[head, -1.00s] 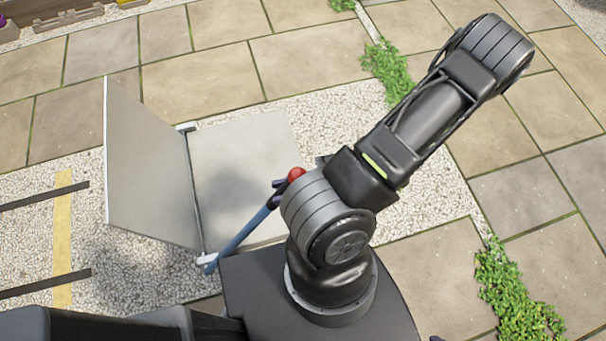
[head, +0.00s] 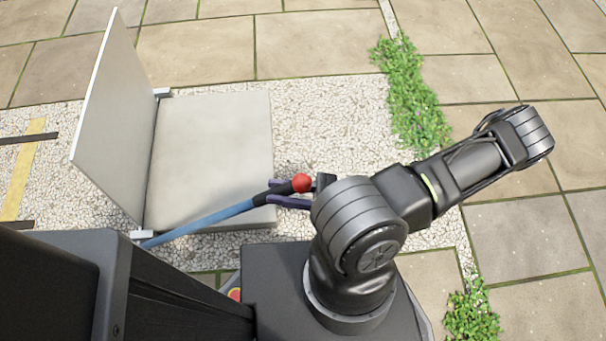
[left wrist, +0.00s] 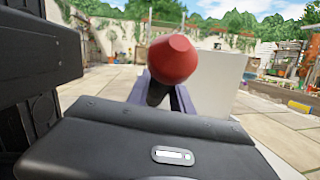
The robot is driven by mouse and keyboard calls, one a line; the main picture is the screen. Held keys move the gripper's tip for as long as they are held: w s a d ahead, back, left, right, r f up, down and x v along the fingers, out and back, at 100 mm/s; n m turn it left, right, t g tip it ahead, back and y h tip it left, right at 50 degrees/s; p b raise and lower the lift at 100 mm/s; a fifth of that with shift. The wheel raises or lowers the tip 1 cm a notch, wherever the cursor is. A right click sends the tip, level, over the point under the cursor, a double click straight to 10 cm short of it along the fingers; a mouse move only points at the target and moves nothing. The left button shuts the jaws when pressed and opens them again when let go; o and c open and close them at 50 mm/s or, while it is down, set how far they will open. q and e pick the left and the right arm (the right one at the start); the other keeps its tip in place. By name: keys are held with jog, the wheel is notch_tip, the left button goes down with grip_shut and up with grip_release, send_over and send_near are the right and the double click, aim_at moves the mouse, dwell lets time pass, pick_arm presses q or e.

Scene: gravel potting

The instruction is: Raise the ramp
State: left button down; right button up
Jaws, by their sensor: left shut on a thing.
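The ramp (head: 118,115) is a pale grey panel standing up steeply, leaning left, at the left edge of a flat grey platform (head: 215,140). A lever (head: 205,220) with a blue shaft, black grip and red knob (head: 302,183) runs from the near end of the hinge low along the platform's near side. My left gripper (head: 274,193) has purple fingers shut around the black grip, just below the knob. In the left wrist view the red knob (left wrist: 172,60) stands close ahead between the fingers, hiding most of the lever. My right gripper is not in view.
White gravel (head: 330,140) surrounds the platform. A yellow strip (head: 22,175) and dark rails lie left of the ramp. Green plants (head: 412,95) grow between stone pavers (head: 310,45). Open paving lies behind and to the right.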

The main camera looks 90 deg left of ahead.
pick_arm(q)
jog(key=shift+w+f, duration=0.3)
jog(key=shift+f, duration=0.3)
jog(key=c, duration=1.5)
grip_release()
jog(key=o, duration=0.4)
jog(key=shift+r, duration=0.2)
jog(key=p+v, duration=0.1)
jog(key=v, duration=0.6)
jog(key=shift+w+f, duration=0.1)
jog(key=shift+w, duration=0.25)
